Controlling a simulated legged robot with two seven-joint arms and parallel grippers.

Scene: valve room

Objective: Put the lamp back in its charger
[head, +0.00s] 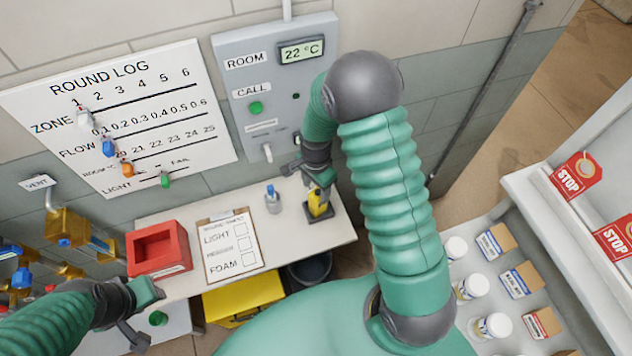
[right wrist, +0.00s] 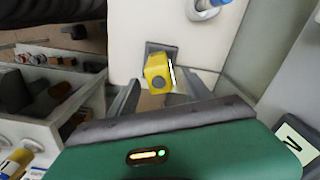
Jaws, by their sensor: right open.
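The yellow lamp (head: 318,204) stands at the right end of the white shelf, on a dark charger base (head: 326,213). It looks seated there, but the gripper partly covers it. In the right wrist view the lamp (right wrist: 157,72) shows with the dark charger (right wrist: 163,47) behind it. My right gripper (head: 317,180) is directly above the lamp. Its open fingers (right wrist: 163,78) lie on either side of the lamp in the wrist view, with gaps visible. My left gripper (head: 148,309) is open and empty at the lower left, away from the lamp.
The shelf (head: 290,222) also holds a red tray (head: 158,249), a clipboard (head: 231,246) and a small blue-topped bottle (head: 272,201). A grey wall panel (head: 272,75) is behind the lamp. A yellow box (head: 243,299) and dark bucket (head: 312,269) are below.

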